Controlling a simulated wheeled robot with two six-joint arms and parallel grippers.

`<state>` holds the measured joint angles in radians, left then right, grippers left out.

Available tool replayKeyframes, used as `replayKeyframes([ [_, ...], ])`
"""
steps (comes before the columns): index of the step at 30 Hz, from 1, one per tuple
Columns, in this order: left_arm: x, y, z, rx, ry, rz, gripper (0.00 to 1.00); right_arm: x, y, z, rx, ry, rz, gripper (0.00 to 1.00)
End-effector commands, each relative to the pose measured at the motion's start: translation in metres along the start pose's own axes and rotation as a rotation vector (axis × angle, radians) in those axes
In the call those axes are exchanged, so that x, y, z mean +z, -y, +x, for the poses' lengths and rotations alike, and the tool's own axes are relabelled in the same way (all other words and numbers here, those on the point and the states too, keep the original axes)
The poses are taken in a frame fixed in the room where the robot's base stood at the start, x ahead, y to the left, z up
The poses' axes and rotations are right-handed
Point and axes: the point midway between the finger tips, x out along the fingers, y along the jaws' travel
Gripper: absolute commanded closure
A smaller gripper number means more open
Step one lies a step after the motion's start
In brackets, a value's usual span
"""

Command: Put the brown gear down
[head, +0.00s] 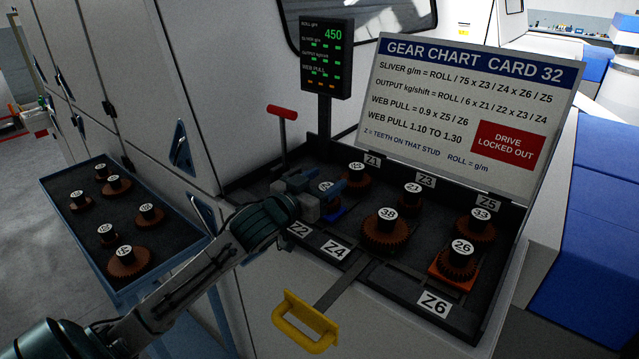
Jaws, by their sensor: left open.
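Several brown gears with black numbered hubs sit in the dark tray of the machine. One gear hub (325,187) shows right at my left gripper (328,196), between Z1 and Z4. My left gripper is open, its blue fingers around or beside this hub; I cannot tell whether they touch it. The gripper hides most of that gear. The gear marked 38 (386,229) is to the right of it, and another gear (354,175) is behind it near the Z1 label. Gears 21 (412,194), 33 (476,226) and 26 (457,262) are farther right. My right gripper is out of view.
A blue-edged side tray (78,235) at left holds several more brown gears. A red-topped lever (282,112) stands behind my gripper. A yellow handle (304,322) juts out in front. The gear chart board (462,115) and a display (327,58) rise behind.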

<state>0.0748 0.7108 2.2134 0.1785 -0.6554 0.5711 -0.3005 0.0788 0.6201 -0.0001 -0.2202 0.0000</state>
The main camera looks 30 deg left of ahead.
Motion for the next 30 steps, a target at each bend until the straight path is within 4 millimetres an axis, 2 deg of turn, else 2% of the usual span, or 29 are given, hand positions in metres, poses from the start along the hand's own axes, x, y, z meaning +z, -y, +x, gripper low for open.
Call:
replayKeyframes([
  [5, -0.017, 0.0, -0.001, 0.001, -0.003, 0.003, 0.42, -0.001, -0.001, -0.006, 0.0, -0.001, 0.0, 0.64],
  [8, -0.011, 0.002, -0.013, -0.003, 0.004, 0.008, 0.42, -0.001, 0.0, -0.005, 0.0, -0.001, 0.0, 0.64],
  [20, -0.013, -0.001, -0.061, 0.005, 0.004, 0.009, 0.42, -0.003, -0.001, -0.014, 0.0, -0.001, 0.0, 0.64],
  [30, -0.016, -0.001, -0.092, 0.004, 0.006, 0.003, 0.42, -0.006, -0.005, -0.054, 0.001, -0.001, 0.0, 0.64],
])
